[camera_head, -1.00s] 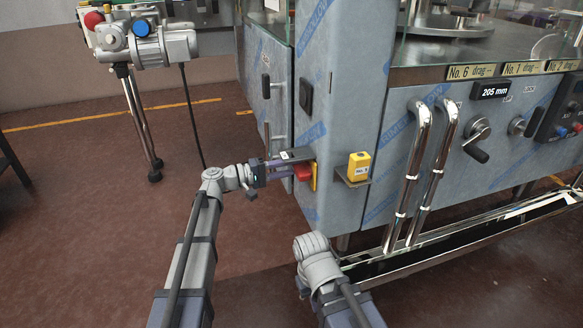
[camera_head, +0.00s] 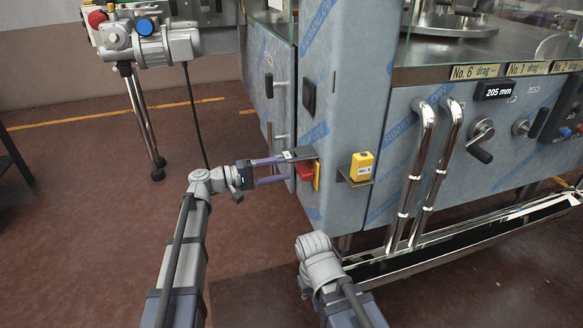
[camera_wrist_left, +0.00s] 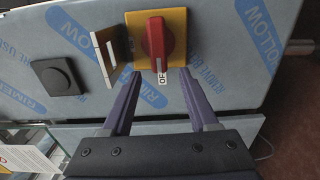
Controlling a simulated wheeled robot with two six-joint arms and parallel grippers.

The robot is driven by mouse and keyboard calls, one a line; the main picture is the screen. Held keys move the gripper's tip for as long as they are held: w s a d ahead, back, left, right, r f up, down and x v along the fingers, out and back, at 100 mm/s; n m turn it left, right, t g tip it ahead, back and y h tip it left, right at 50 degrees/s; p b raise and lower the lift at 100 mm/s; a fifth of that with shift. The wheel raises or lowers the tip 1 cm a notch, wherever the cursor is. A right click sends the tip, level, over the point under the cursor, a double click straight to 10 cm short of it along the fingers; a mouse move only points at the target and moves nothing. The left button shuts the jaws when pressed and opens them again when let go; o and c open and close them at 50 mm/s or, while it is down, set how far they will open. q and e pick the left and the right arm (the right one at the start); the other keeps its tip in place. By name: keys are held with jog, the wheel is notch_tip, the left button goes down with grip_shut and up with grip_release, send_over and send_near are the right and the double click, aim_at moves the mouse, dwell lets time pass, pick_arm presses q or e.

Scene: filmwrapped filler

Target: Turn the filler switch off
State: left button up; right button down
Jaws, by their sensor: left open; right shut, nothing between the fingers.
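The filler switch is a red rotary handle (camera_head: 306,172) on a yellow plate, on the side face of the filler cabinet. In the left wrist view the red handle (camera_wrist_left: 157,42) stands lengthwise up and down the picture on its yellow plate (camera_wrist_left: 178,22). A white label starting "OF" (camera_wrist_left: 162,77) sits below its lower end, partly readable. My left gripper (camera_head: 284,168) is open in front of the switch. In the left wrist view its two fingertips (camera_wrist_left: 161,76) are apart, below the handle, with nothing between them. My right gripper is not in view.
A grey plate (camera_head: 299,153) juts out beside the switch, close to my upper finger. A black square knob (camera_wrist_left: 57,77) is on the same panel. A yellow box (camera_head: 361,166) sits on a shelf around the corner. Steel pipes (camera_head: 415,175) stand further right.

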pick_arm(q)
jog(key=v, duration=0.3)
jog(key=shift+s+a, duration=0.1)
jog(key=shift+a, duration=0.15)
jog(key=s+d+f+m+g+y+p, duration=0.2)
jog(key=s+d+f+g+y, duration=0.15)
jog(key=s+d+f, duration=0.35)
jog(key=s+d+f+m+g+y+p, duration=0.25)
jog(key=s+f+y, duration=0.3)
jog(key=s, duration=0.35)
jog(key=s+a+f+m+y+p, duration=0.2)
jog(key=s+a+f+m+y, duration=0.1)
jog(key=s+a+y, duration=0.55)
notch_tip(320, 180, up, 38)
jog(key=s+d+p, duration=0.1)
jog(key=s+p, duration=0.1)
jog(key=p, duration=3.5)
jog(key=shift+s+y+p, duration=0.35)
jog(key=shift+y, duration=0.1)
